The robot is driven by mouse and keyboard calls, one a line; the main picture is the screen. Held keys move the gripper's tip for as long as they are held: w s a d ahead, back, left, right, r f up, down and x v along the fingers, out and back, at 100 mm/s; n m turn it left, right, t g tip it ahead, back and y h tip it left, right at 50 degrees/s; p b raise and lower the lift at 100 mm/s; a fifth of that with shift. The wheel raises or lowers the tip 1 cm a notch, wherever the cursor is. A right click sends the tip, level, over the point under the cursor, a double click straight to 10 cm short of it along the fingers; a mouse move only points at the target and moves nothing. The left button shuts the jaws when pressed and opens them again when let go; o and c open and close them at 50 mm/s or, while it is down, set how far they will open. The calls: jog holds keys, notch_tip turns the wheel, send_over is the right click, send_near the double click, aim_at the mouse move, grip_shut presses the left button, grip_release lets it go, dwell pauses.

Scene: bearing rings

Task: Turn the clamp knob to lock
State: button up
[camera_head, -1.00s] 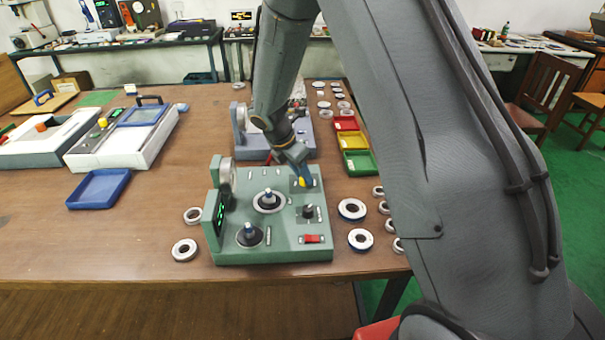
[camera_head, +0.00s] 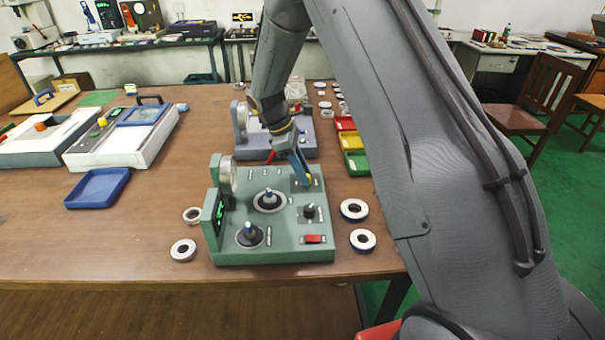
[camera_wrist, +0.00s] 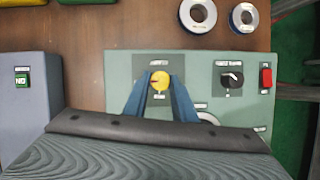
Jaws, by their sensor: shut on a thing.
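The clamp knob is the small yellow knob (camera_wrist: 160,81) on the green fixture (camera_wrist: 206,66), seen in the wrist view. My gripper (camera_wrist: 160,86) has its two blue fingers on either side of the knob and is shut on it. In the head view my gripper (camera_head: 304,180) reaches down to the far right corner of the green fixture (camera_head: 284,242). Only a bit of the yellow knob (camera_head: 309,178) shows there beside the fingers. The label near the knob is too small to read.
A black rotary knob (camera_head: 309,211) and a red switch (camera_head: 313,239) sit on the same fixture. Two posts stand on its top. Bearing rings (camera_head: 362,240) lie to its right. A grey-blue fixture (camera_head: 303,136) and coloured trays (camera_head: 356,162) stand behind.

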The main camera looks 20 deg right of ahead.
jog(key=shift+m, duration=0.4)
jog(key=o, duration=1)
jog(key=shift+d, duration=0.1)
jog(key=shift+b+v, duration=1.15)
jog(key=shift+v, duration=2.8)
jog(key=s+d+m+t+y, duration=0.1)
jog(key=s+m, duration=0.3)
jog(key=s, duration=0.5)
jog(key=s+d+m+t+y, duration=0.1)
jog(key=s+m, duration=0.4)
jog(key=s, duration=0.4)
jog(key=s+d+f+m+t+y, duration=0.1)
jog(key=s+m, duration=0.3)
jog(key=s, duration=0.5)
jog(key=shift+d+y, duration=0.3)
jog(key=shift+y, duration=0.3)
